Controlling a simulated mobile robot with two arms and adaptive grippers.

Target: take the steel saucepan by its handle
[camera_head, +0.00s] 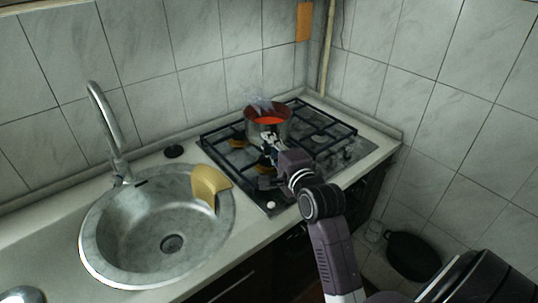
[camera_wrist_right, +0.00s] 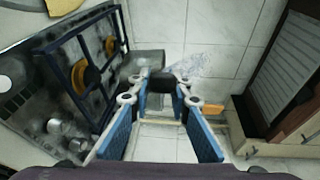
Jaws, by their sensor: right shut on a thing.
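The steel saucepan (camera_head: 284,127) stands on the back part of the gas hob, with orange-red inside. My right gripper (camera_head: 268,150) is at its near side, its arm reaching in from the lower right. In the right wrist view the gripper (camera_wrist_right: 162,92) is shut on the dark handle (camera_wrist_right: 161,80), which lies between its fingertips. Part of the pan's steel wall (camera_wrist_right: 148,61) shows just beyond. The rest of the handle is hidden by the fingers. My left gripper is not in view.
The gas hob (camera_head: 345,146) has dark grates around the pan. A round sink (camera_head: 120,262) with a tap (camera_head: 107,125) is at left, with a yellow cloth-like thing (camera_head: 206,182) over its rim. A pale translucent shape (camera_head: 262,104) shows above the pan. Tiled walls close off the back.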

